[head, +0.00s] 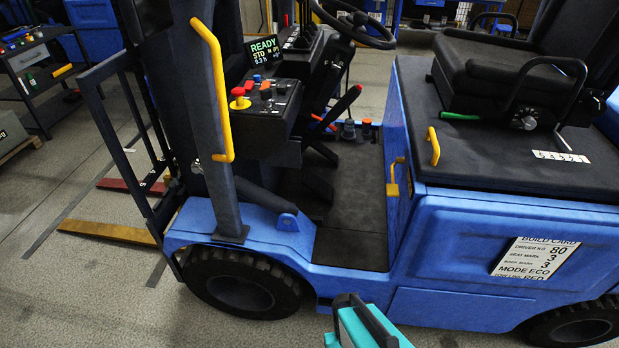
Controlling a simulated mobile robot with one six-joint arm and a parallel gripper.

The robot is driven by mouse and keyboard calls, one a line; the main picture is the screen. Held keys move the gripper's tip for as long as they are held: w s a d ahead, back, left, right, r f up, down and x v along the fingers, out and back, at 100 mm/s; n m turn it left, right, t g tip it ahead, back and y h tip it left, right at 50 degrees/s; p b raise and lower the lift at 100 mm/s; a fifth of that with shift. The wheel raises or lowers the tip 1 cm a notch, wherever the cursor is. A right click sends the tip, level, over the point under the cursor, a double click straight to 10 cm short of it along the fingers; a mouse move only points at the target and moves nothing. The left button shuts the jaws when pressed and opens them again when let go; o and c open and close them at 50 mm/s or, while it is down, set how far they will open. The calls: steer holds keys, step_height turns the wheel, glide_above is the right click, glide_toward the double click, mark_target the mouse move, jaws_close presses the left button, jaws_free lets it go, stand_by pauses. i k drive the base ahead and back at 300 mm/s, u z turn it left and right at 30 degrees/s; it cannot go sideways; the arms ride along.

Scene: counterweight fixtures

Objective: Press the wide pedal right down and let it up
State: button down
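The blue forklift's open footwell shows in the head view, with a dark floor mat (345,235). Dark pedals stand at its front, under the console. One dark plate (318,188) slopes up from the floor, and another dark pedal-like piece (322,152) sits above and behind it. They are black on black, so I cannot tell for sure which is the wide pedal. Neither is visibly touched. My gripper (362,318), teal and black, is partly in view at the bottom edge, outside the truck and well short of the footwell. Its fingers cannot be read as open or shut.
The side opening is clear.

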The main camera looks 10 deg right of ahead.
mark_target(310, 180)
steer(key=z, duration=0.05)
steer(key=i, duration=0.85)
